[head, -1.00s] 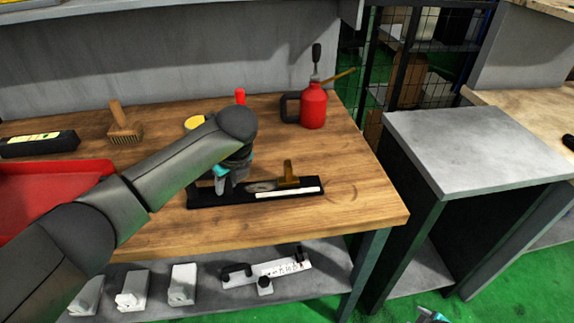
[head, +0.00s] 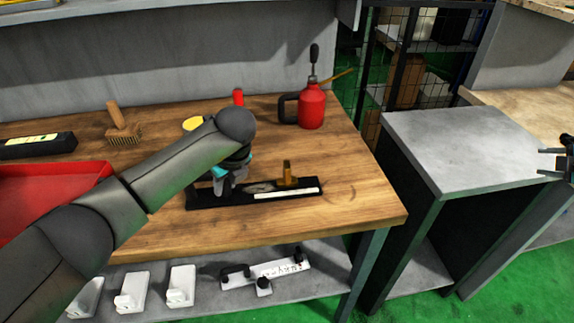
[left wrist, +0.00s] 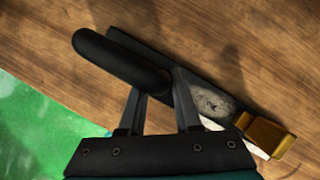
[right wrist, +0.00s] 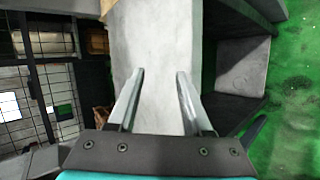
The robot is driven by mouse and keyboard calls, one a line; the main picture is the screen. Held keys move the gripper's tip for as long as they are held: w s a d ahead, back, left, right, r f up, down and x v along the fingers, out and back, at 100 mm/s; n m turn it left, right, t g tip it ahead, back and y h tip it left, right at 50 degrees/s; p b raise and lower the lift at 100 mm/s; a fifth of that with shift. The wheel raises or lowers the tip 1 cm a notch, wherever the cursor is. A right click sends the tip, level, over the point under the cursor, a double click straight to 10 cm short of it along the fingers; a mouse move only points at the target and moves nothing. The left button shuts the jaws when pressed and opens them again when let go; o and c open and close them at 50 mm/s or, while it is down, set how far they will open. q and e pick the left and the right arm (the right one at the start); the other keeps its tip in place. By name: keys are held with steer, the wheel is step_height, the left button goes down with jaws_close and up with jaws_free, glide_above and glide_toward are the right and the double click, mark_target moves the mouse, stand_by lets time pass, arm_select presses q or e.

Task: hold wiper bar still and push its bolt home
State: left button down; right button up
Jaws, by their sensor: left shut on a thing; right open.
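The wiper bar (head: 204,200) lies on the wooden workbench, a long black bar with a white strip along its front edge. A brass-coloured piece (head: 287,177), which looks like its bolt, stands upright near its right end; it also shows in the left wrist view (left wrist: 266,132). My left gripper (head: 226,188) is shut on the black rounded handle (left wrist: 118,60) at the bar's left part. My arm hides some of that end in the head view. My right gripper (head: 562,157) is open and empty at the far right, away from the bar.
A red oil can (head: 312,107) stands behind the bar, and a brush (head: 124,128) stands further left. A red tray (head: 50,190) lies at the left. A grey-topped stand (head: 470,145) is right of the bench. The bench's right front is clear.

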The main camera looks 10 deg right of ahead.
steer(key=w+a+r+m+t, duration=0.1)
steer(key=w+a+r+t, duration=0.35)
steer(key=w+r, duration=0.45)
steer(key=w+a+r+m+t+h, duration=0.2)
steer(key=w+a+r+m, duration=0.3)
steer(key=w+a, duration=0.5)
steer(key=m+g+y, duration=0.6)
steer(key=m+g, duration=0.3)
steer(key=g, duration=0.3)
glide_above(287, 165)
steer(key=s, duration=0.3)
steer(key=shift+f, duration=3.65)
steer(key=x, duration=1)
steer(key=shift+a, duration=0.15)
